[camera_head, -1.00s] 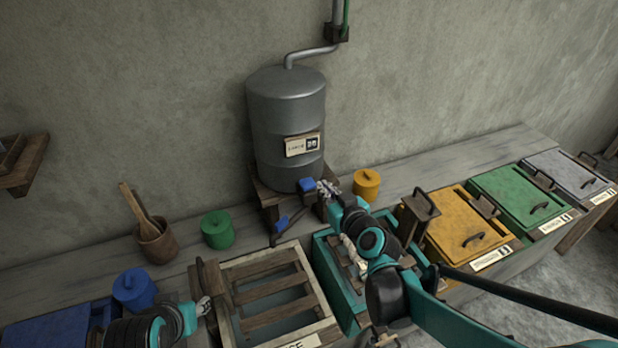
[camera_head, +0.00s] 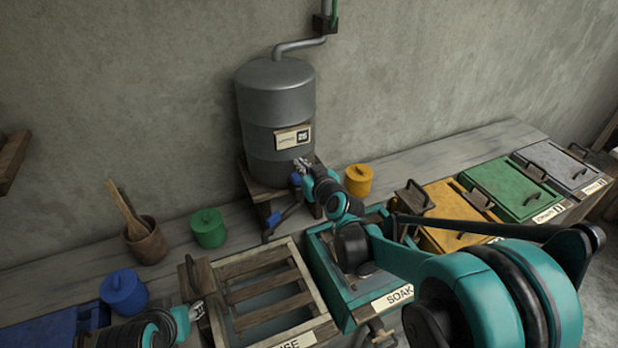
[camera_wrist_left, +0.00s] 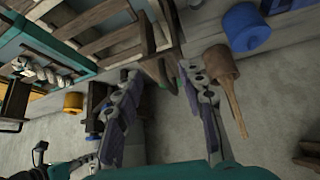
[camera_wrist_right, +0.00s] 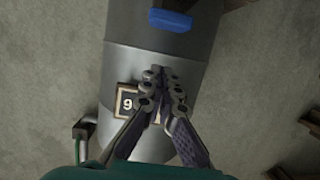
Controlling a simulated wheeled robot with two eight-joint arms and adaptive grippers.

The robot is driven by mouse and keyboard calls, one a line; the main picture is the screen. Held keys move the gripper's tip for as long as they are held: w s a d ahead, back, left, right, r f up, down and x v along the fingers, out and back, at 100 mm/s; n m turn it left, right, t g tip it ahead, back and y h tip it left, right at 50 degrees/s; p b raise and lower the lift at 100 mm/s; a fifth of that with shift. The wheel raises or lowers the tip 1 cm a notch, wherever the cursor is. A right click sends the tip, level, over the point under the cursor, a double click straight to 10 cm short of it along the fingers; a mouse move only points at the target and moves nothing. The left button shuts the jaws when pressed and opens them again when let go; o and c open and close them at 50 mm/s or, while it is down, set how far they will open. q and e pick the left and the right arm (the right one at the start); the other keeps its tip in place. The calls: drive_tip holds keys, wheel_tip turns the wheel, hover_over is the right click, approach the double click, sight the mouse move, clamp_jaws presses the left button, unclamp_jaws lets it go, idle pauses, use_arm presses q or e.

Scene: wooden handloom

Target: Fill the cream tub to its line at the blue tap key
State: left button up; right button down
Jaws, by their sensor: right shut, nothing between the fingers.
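The cream tub (camera_head: 330,325) stands at the front centre with wooden slats across it. A grey-blue surface shows between the slats; I cannot make out its fill line. The blue tap key (camera_head: 295,180) is low on the grey drum (camera_head: 277,100), partly hidden by my right gripper. It shows clearly in the right wrist view (camera_wrist_right: 170,20), beyond the fingertips. My right gripper (camera_head: 302,163) is shut and empty in front of the drum, close to the key. My left gripper (camera_head: 197,310) is open and empty by the cream tub's left side; its spread fingers show in the left wrist view (camera_wrist_left: 165,80).
A blue-sleeved spout (camera_head: 273,220) slants down from the drum toward the cream tub. The teal SOAK tub (camera_head: 393,298) is right of it, under my right arm. Green (camera_head: 208,228), blue (camera_head: 124,292) and yellow (camera_head: 358,180) pots and a brown utensil pot (camera_head: 146,242) stand on the bench.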

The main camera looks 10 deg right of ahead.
drive_tip(key=shift+s+f+b, duration=0.15)
drive_tip(key=shift+f+b, duration=0.5)
drive_tip(key=shift+f, duration=1.3)
drive_tip(key=shift+s+a+f+b, duration=0.1)
drive_tip(key=shift+s+f+b, duration=0.1)
drive_tip(key=shift+f+b, duration=0.3)
drive_tip(key=shift+s+f+b, duration=0.15)
drive_tip(key=shift+f+b, duration=0.25)
drive_tip(key=shift+f, duration=0.15)
drive_tip(key=shift+s, duration=0.15)
